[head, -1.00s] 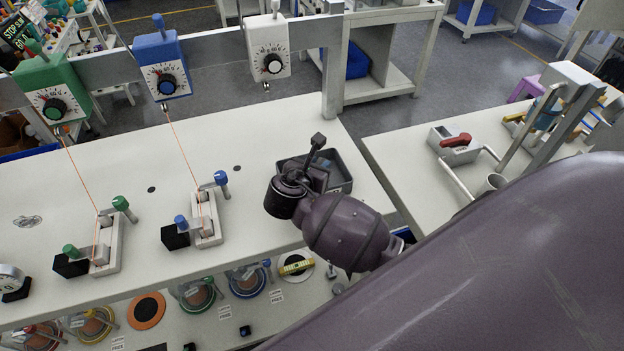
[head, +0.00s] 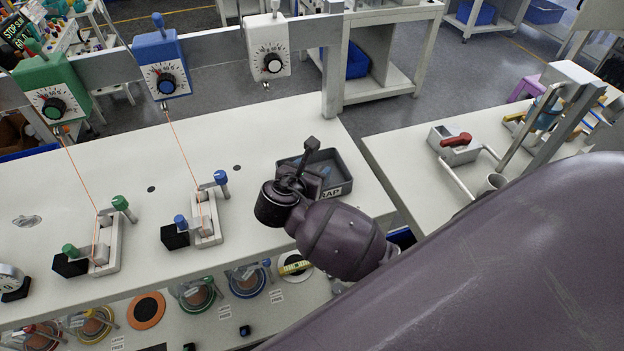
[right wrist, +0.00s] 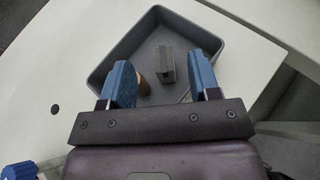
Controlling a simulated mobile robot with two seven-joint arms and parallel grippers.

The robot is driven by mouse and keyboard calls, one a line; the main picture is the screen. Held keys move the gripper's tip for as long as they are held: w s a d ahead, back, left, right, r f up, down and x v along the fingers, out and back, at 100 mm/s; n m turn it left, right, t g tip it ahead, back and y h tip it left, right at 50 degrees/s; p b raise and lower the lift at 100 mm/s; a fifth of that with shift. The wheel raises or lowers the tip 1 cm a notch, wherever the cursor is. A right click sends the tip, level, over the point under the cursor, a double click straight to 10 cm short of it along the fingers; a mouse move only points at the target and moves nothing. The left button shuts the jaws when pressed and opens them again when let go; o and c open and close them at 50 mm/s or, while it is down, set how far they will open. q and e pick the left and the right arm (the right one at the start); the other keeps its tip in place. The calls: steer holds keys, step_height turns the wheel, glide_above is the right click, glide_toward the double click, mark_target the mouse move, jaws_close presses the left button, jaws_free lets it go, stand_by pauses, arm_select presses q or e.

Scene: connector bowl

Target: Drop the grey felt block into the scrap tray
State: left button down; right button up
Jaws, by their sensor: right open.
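The dark grey scrap tray (head: 347,178) stands at the right end of the white bench, partly hidden by my right arm. It fills the upper middle of the right wrist view (right wrist: 225,38). A small grey block (right wrist: 166,66), which looks like the felt block, shows inside the tray outline, beyond and between my fingers. It appears to lie on the tray floor, with no finger touching it. My right gripper (right wrist: 163,80) is open and empty, its two blue fingers spread over the tray's near side.
A brown round thing (right wrist: 144,85) shows in the tray by the left finger. Two fixtures with cords, one green-handled (head: 103,245) and one blue-handled (head: 207,220), stand left on the bench. A second bench (head: 410,160) lies right across a gap.

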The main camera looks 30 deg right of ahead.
steer(key=v, duration=0.7)
steer(key=shift+s+a, duration=0.15)
steer(key=shift+a, duration=0.15)
steer(key=shift+r, duration=0.1)
steer(key=s+f+m+y, duration=0.1)
steer(key=s+d+f+m+g+y, duration=0.1)
steer(key=s+m, duration=0.1)
steer(key=s+d+f+m, duration=0.1)
steer(key=s+m, duration=0.1)
steer(key=shift+d+f+g+y, duration=0.1)
steer(key=shift+f+g+y, duration=0.2)
steer(key=shift+f+y, duration=0.1)
steer(key=s+d+f+m+g+y, duration=0.1)
steer(key=s+d+m+g+y, duration=0.15)
steer(key=s+m+y, duration=1.05)
steer(key=w+f+m+t+h+b, duration=0.1)
steer(key=w+f+m+t+h, duration=0.1)
steer(key=f+t, duration=0.2)
steer(key=w+f+m+t+h+b, duration=0.1)
steer(key=w+f+m+t+h, duration=0.1)
steer(key=f, duration=0.7)
steer(key=m+t, duration=0.1)
steer(key=t, duration=0.1)
steer(key=shift+d+f+t+h+b, duration=0.2)
steer(key=shift+d+t+h+b, duration=0.1)
steer(key=shift+d+t+b, duration=0.1)
